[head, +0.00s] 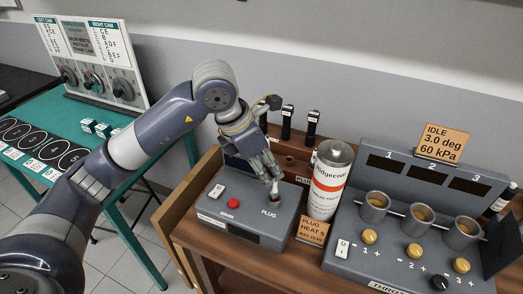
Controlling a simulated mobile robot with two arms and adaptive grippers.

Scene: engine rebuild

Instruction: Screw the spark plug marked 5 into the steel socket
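My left gripper (270,177) points down over the grey test box (240,222), above the spot labelled PLUG. Its fingers look closed around a small pale spark plug (274,188), which stands upright at the steel socket (273,199). The fingers and the small size hide the plug's mark and how deep it sits. Dark upright pieces with white labels stand in a wooden rack (296,146) behind; their marks are too small to read. An orange-brown card (312,230) reads PLUG HEAT 5. My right gripper is not in view.
A white and orange can (329,180) stands close right of the box. Further right is a grey throttle panel (405,250) with three metal cups and knobs. A green table (90,150) with marked circles is at left. A wooden board (187,196) rises left of the box.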

